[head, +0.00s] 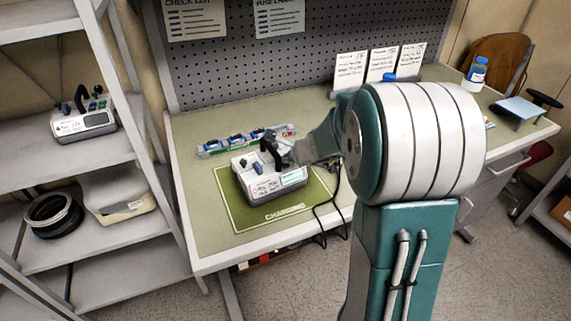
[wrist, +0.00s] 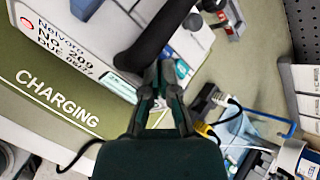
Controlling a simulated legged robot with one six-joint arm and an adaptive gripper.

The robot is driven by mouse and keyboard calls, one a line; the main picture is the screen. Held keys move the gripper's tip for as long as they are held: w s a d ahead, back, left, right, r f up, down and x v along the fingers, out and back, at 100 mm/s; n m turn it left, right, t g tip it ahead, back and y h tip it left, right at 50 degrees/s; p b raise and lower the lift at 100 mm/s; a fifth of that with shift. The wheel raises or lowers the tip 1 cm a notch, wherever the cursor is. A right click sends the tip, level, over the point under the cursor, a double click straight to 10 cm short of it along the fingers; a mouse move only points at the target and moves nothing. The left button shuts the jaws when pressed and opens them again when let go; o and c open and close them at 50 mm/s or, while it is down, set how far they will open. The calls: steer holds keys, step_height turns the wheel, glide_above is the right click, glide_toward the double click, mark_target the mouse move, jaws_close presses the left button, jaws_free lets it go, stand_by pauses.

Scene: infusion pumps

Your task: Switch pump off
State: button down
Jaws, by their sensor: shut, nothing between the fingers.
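The white and grey pump (head: 262,187) sits on the green charging mat (head: 244,214) on the bench. It has a black handle and blue parts on top. In the wrist view the pump (wrist: 92,50) fills the upper left, with its label readable in part and its black handle (wrist: 150,42) close to my fingers. A teal part (wrist: 181,69) shows just beyond the fingertips. My gripper (wrist: 161,72) is shut and empty, at the handle's side over the pump; I cannot tell whether it touches. In the head view my gripper (head: 284,156) is partly hard to make out.
A second, similar pump (head: 84,121) stands on the left shelf. A clear tray with blue items (head: 240,140) lies behind the charging pump. Black cables (head: 335,205) run right of the mat. Cards (head: 382,64) and a bottle (head: 475,73) stand at the back right.

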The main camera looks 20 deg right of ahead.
mark_target(287, 165)
steer(key=shift+f, duration=0.4)
stand_by(0.4)
steer(key=shift+r, duration=0.85)
steer(key=shift+r, duration=2.55)
